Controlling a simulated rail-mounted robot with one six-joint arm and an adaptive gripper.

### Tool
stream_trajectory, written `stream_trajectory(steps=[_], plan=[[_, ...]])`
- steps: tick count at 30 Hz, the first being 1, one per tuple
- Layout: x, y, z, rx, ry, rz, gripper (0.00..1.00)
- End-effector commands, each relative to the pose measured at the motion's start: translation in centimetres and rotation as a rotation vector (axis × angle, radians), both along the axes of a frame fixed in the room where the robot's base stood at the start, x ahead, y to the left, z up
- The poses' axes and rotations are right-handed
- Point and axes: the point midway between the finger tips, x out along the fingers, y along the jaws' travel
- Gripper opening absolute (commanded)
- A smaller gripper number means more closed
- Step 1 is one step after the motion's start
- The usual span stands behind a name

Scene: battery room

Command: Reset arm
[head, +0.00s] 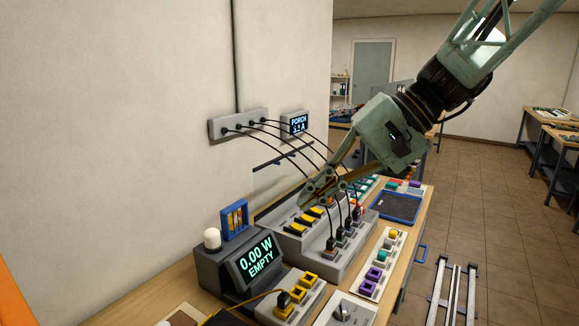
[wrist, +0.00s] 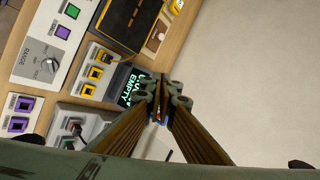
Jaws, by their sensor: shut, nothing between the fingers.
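My arm reaches in from the upper right in the head view. My gripper (head: 318,190) is shut and empty above the grey charger block (head: 292,238) on the bench. In the wrist view the two fingers of my gripper (wrist: 163,88) meet at their tips, in front of the dark display unit (wrist: 126,84). In the head view that display unit (head: 242,268) reads "0.00 W EMPTY". Part of the charger block is hidden behind my gripper.
Black cables (head: 290,153) run from a wall strip (head: 238,124) down to the plugs on the bench, close to my gripper. A blue-rimmed tray (head: 396,219) stands at the right. Rails (head: 452,290) lie on the tiled floor.

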Motion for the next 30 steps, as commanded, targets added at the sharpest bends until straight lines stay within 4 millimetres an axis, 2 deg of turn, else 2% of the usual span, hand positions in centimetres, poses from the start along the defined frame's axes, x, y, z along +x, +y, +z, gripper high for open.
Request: stream_trajectory(steps=[3,12,30], plan=[[-2.5,-0.5,0.0,-0.051,-0.006,0.007,0.00],[-8.2,-2.3,-0.7,-0.180,-0.018,0.022,0.00],[-18.2,-7.2,-2.3,-0.432,-0.085,0.029,0.00]])
